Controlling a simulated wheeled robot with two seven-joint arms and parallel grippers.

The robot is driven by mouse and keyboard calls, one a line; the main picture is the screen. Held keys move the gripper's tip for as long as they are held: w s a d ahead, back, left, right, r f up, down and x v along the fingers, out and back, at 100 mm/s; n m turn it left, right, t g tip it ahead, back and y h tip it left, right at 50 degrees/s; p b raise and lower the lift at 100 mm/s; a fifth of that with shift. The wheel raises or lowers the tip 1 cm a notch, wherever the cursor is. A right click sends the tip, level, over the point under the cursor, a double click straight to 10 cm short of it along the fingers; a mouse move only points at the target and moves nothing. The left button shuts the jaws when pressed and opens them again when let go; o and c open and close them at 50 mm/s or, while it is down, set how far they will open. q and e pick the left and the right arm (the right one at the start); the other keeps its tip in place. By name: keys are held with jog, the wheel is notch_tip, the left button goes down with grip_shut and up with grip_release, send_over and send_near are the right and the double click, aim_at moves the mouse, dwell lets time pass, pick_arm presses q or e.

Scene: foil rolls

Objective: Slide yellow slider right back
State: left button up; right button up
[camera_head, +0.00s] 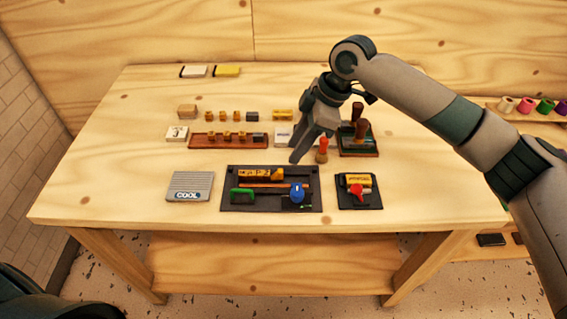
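A black panel (226,202) lies near the front middle of the wooden table. A yellow slider (258,174) with dark marks sits along its upper part, toward the left. Below it on the panel are an orange bar (262,185), a green handle (241,195) and a blue knob (297,193). My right gripper (310,148) hangs above and behind the panel's right part, pointing down, fingers apart and empty. It is up and to the right of the slider and not touching it. My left gripper is not in view.
A grey COOL pad (190,183) lies left of the panel. A smaller black panel with a red knob (357,191) lies right. Behind are a brown tray (200,142) of small blocks, a red peg (322,152) near my fingers, and a dark stand (357,150). The table's front is clear.

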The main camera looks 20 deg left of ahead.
aim_at(282, 170)
jog(key=p+x, duration=0.1)
jog(key=x, duration=0.3)
jog(key=shift+s+a+f, duration=0.1)
jog(key=shift+a+f, duration=0.1)
jog(key=shift+f, duration=0.05)
jog(key=x, duration=0.3)
jog(key=shift+p, duration=0.35)
jog(key=shift+a+f, duration=0.1)
jog(key=shift+f, duration=0.25)
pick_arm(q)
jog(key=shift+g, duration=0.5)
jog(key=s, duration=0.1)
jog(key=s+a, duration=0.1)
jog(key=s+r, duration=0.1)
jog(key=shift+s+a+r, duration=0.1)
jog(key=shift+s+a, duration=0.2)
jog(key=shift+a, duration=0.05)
pick_arm(e)
grip_shut()
